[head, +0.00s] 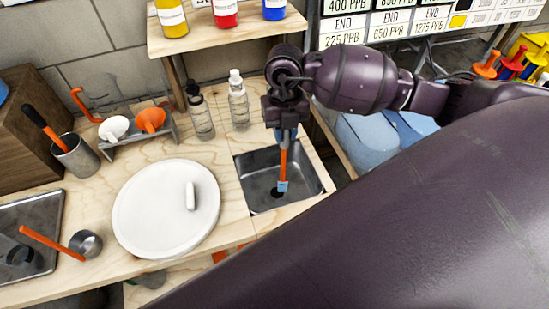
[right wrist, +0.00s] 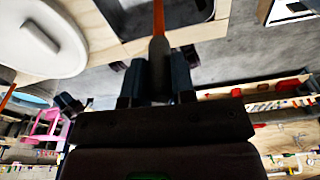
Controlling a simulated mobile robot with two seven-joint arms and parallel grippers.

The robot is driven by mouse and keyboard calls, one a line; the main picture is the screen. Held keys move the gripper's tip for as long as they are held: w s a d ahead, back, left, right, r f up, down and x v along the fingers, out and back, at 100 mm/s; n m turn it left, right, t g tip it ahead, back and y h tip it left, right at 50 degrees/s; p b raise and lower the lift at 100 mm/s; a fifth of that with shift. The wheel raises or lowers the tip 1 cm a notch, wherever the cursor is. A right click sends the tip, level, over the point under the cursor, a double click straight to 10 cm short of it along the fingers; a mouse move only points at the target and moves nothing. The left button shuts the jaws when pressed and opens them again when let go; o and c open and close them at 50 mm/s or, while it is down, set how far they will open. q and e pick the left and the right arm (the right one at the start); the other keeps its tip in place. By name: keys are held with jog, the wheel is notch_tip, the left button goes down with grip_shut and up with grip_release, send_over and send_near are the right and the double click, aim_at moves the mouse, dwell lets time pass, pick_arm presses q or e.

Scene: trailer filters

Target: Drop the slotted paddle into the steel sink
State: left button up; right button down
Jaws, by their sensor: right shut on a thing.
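My right gripper (head: 284,130) is above the back part of the steel sink (head: 301,178), shut on the slotted paddle (head: 283,165). The paddle has an orange shaft and a small light-blue head, and hangs head down over the sink basin. In the head view its head shows near the dark drain; I cannot tell whether it touches the bottom. In the right wrist view the fingers (right wrist: 160,80) close around the paddle's dark handle (right wrist: 158,55), with the sink's edge beyond. My left gripper is not in view.
A round white lid (head: 150,215) with a handle lies on the wooden counter left of the sink. Two dropper bottles (head: 238,100) stand behind. A shelf (head: 225,35) holds colored bottles.

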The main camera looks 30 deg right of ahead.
notch_tip(320, 180, down, 2)
jog(key=shift+w+f+b, duration=0.1)
jog(key=shift+b, duration=0.4)
jog(key=c, duration=0.9)
grip_release()
jog(key=shift+r, duration=0.25)
jog(key=shift+w+d+r, duration=0.1)
jog(key=shift+w+r, duration=0.1)
jog(key=shift+r, duration=1.55)
jog(key=shift+w+d+r, duration=0.1)
jog(key=shift+w+r, duration=0.1)
jog(key=shift+r, duration=1.5)
jog(key=shift+w+r, duration=0.2)
jog(key=shift+r, duration=1.55)
